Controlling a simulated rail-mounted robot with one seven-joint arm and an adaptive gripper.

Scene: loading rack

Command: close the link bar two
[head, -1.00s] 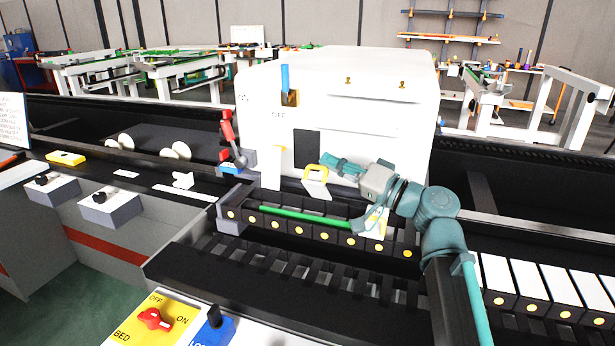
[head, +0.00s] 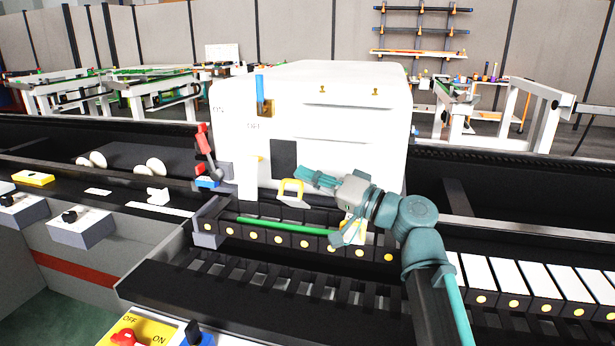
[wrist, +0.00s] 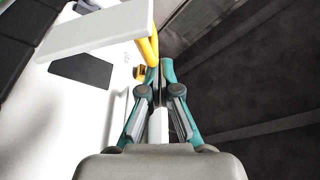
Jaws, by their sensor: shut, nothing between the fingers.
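No part is labelled link bar two, so I cannot tell which it is. A white plate with a yellow handle (head: 291,188) sits low on the front of the white machine housing (head: 345,108). My gripper (head: 304,175) is just right of the handle, fingers pointing left, shut and empty. In the wrist view, my closed fingertips (wrist: 160,64) are close to the yellow handle (wrist: 148,46) and the white plate (wrist: 98,30); I cannot tell whether they touch. A red lever (head: 205,138) leans at the housing's left side. A blue lever (head: 260,88) stands upright on its front.
A green bar (head: 285,226) lies along a row of dark blocks with yellow dots below my gripper. White-topped blocks (head: 515,276) line the right. Yellow and blue control panels (head: 140,330) are at the front. A dark slotted rack (head: 250,285) runs across the foreground.

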